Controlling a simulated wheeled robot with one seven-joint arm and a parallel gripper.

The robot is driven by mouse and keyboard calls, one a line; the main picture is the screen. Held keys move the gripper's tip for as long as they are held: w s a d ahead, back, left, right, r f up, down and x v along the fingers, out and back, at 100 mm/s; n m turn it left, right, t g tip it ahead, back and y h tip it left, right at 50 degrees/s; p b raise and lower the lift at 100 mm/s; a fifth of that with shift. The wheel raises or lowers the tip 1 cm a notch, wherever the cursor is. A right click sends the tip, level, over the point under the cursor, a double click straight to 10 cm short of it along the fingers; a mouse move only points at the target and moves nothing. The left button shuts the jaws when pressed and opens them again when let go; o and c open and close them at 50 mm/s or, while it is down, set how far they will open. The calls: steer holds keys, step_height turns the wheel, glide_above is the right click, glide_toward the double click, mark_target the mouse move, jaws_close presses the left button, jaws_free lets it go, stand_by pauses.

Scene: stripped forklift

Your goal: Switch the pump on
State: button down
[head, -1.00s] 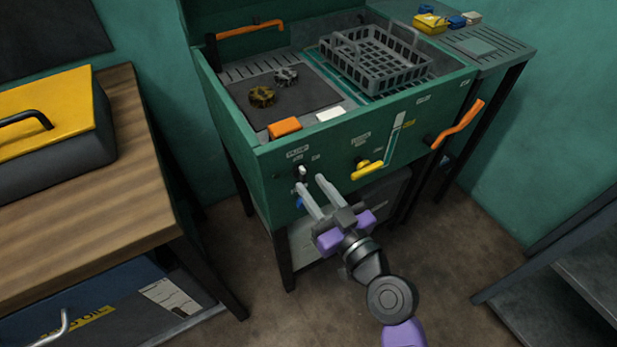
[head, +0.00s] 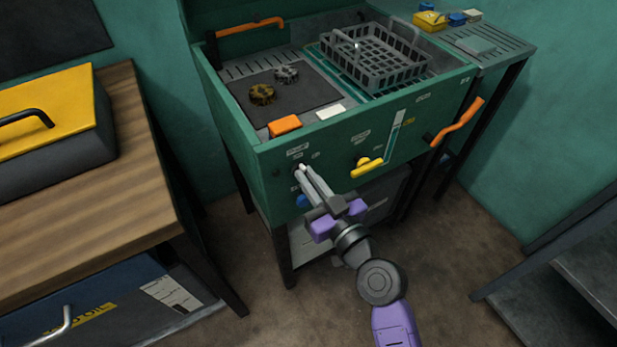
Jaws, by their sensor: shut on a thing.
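The green parts washer (head: 262,168) stands in the middle of the head view. The pump switch (head: 301,167), a small pale toggle, is on its front panel at the left, under a white label (head: 297,152). My gripper (head: 304,172) is at this switch, its two grey fingers closed together on it. The fingertips cover most of the switch, so which way it is tipped cannot be told.
A blue part (head: 303,201) sits just below my fingers. A yellow valve handle (head: 367,168) and an orange lever (head: 458,124) stick out to the right. A wooden bench (head: 95,200) stands left; a grey shelf (head: 590,265) stands right.

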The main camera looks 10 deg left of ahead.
steer(key=m, duration=1.4)
steer(key=shift+w+d+f, duration=0.1)
steer(key=shift+d+f, duration=0.05)
steer(key=shift+d, duration=0.05)
stand_by(0.5)
steer(key=c, duration=1.5)
jaws_free()
